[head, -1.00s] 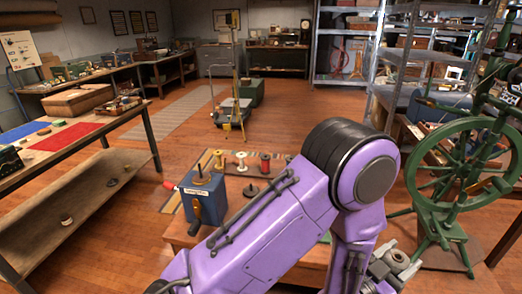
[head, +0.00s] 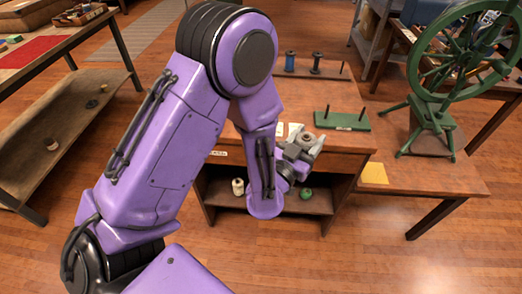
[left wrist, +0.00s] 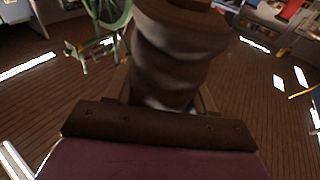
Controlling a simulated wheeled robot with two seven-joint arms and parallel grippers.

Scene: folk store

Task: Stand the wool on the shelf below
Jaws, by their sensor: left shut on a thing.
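My left gripper (head: 303,149) is shut on the wool (head: 308,137), a grey-brown, roughly cylindrical piece with a hole in its top. It is held about upright at the front edge of the wooden table. In the left wrist view the wool (left wrist: 172,62) fills the middle, dark and shaded, above the gripper's brown pad. The shelf below (head: 222,201) is an open compartment under the table top. A cream cone (head: 238,187) stands on its left part and a small green thing (head: 306,193) lies on its right. My left forearm hides the shelf's middle. My right gripper is out of view.
A lower wooden bench with a yellow sheet (head: 374,173) adjoins at right, near a green spinning wheel (head: 445,60). Floor in front is clear.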

